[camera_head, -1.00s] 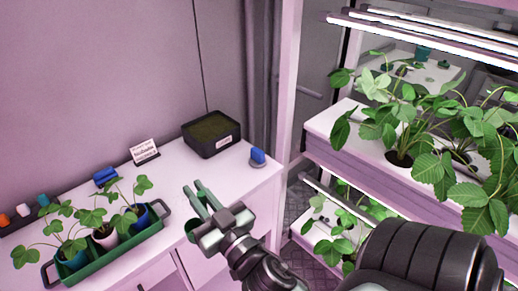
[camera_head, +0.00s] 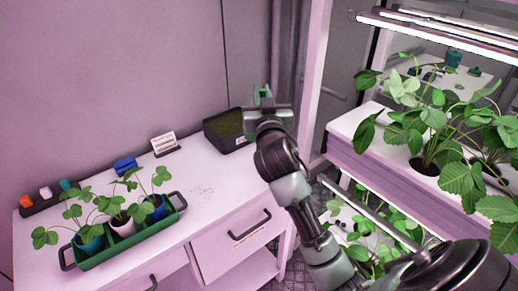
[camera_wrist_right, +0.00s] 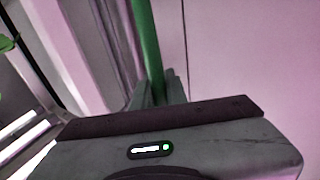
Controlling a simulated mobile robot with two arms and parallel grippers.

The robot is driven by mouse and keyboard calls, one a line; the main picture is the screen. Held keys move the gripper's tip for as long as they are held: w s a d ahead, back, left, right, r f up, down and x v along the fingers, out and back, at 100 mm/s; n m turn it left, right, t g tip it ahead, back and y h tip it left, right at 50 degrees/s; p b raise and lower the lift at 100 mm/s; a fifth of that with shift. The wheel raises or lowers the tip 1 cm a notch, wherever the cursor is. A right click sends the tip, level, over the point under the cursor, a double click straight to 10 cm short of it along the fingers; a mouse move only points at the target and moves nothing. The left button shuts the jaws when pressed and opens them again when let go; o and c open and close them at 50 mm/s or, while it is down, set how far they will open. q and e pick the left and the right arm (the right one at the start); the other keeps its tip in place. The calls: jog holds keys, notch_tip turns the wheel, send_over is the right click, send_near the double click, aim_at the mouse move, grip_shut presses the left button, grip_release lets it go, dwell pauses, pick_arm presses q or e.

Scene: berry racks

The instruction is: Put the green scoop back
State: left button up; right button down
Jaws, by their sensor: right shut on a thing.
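My right gripper (camera_head: 263,104) is at the back right of the white counter, beside and partly in front of the black soil bin (camera_head: 215,136). It is shut on the green scoop (camera_head: 262,93), of which only a small green part shows between and above the fingers. In the right wrist view the scoop's green handle (camera_wrist_right: 148,45) runs up from between the fingertips (camera_wrist_right: 158,95). The scoop's bowl cannot be made out. My left gripper is not in view.
On the counter (camera_head: 205,185) stand a green tray (camera_head: 130,240) of potted seedlings, a blue object (camera_head: 125,164), a small sign (camera_head: 163,144) and a dark rack (camera_head: 40,206) with coloured pieces. A plant rack (camera_head: 350,160) stands at right. The counter's middle is clear.

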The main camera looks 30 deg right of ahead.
notch_tip(320, 180, down, 10)
jog(key=shift+f+b, duration=0.25)
jog(key=shift+b, duration=0.2)
jog(key=shift+f+b, duration=0.45)
jog(key=shift+f, duration=1.7)
jog(key=shift+f, duration=0.2)
jog(key=c, duration=1.4)
grip_release()
jog(key=shift+c, duration=0.2)
jog(key=shift+r, duration=0.1)
